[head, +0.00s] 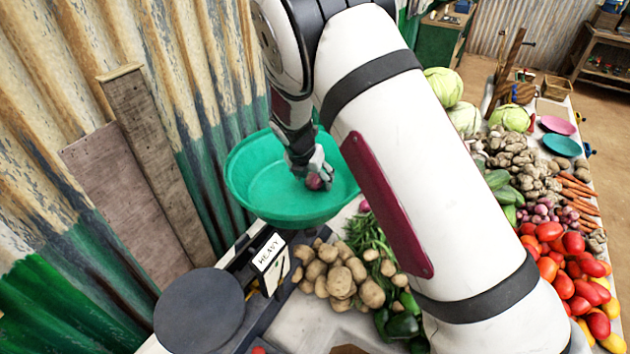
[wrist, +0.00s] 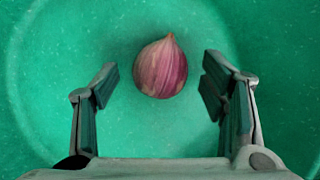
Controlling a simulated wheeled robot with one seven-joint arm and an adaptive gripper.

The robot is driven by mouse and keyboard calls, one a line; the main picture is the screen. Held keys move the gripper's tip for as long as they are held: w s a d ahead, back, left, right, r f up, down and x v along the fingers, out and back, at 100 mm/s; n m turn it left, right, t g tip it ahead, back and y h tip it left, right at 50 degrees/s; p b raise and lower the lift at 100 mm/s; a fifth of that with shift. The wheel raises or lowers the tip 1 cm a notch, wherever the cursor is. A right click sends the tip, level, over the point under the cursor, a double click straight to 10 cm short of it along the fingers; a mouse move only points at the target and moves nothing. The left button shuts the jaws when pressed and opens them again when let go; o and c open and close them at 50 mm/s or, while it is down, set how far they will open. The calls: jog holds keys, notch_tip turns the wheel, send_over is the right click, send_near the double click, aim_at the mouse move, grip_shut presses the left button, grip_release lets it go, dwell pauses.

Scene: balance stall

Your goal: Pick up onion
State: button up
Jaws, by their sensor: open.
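A purple-red onion (head: 315,182) lies in the green bowl (head: 250,188) of the balance. In the wrist view the onion (wrist: 161,68) sits just beyond the fingertips, centred between them, with its pointed tip toward the top. My gripper (wrist: 160,80) is open, with one finger on each side and clear gaps to the onion. In the head view my gripper (head: 312,162) reaches down into the bowl at the onion, and its fingers partly cover it.
A round dark plate (head: 199,311) and a "HEAVY" label (head: 268,252) are at the near left. Potatoes (head: 335,274) lie before the bowl. Tomatoes (head: 568,262), carrots and cabbages (head: 443,87) fill the table at right. A corrugated wall (head: 195,90) stands close at left.

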jog(key=shift+w+d+f, duration=0.1)
jog(key=shift+w+f, duration=0.05)
jog(key=shift+f, duration=0.25)
jog(key=c, duration=1.3)
